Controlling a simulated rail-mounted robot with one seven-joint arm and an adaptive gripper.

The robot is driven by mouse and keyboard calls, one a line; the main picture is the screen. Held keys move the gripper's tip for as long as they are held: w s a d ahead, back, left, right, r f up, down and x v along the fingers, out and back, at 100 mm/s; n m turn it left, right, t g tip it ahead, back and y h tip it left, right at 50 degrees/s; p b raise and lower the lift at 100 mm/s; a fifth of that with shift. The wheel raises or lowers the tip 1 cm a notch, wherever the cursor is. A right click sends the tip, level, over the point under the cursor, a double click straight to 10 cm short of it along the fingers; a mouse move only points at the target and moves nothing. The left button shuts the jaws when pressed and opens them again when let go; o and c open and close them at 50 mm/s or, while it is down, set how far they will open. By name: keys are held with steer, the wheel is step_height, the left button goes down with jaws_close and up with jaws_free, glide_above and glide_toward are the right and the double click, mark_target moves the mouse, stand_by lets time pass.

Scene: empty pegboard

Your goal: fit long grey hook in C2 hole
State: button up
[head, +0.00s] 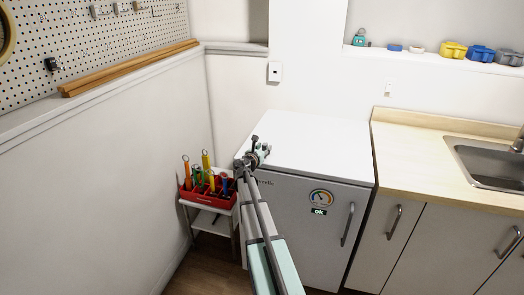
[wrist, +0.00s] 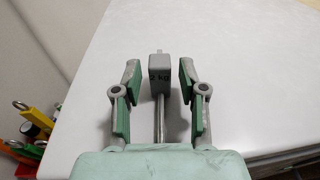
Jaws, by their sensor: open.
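The fingers stand apart, one on each side of the block, with a gap on both sides. In the head view my gripper (head: 257,153) is over the near left corner of the white cabinet top (head: 315,135); the hook is too small there to make out clearly. The pegboard (head: 85,45) is on the left wall. Its hole labels cannot be read, so I cannot tell which is C2.
A red tool caddy (head: 208,193) with coloured handles stands on a small shelf left of the cabinet. Wooden strips (head: 130,68) lie on the ledge under the pegboard. A counter with a sink (head: 490,160) is on the right. Most of the cabinet top is clear.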

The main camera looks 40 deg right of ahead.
jaws_close()
steer(key=shift+r, duration=0.15)
steer(key=shift+r+p, duration=1.5)
steer(key=shift+r, duration=0.4)
steer(key=c, duration=0.5)
jaws_free()
steer(key=shift+w+a, duration=0.1)
jaws_close()
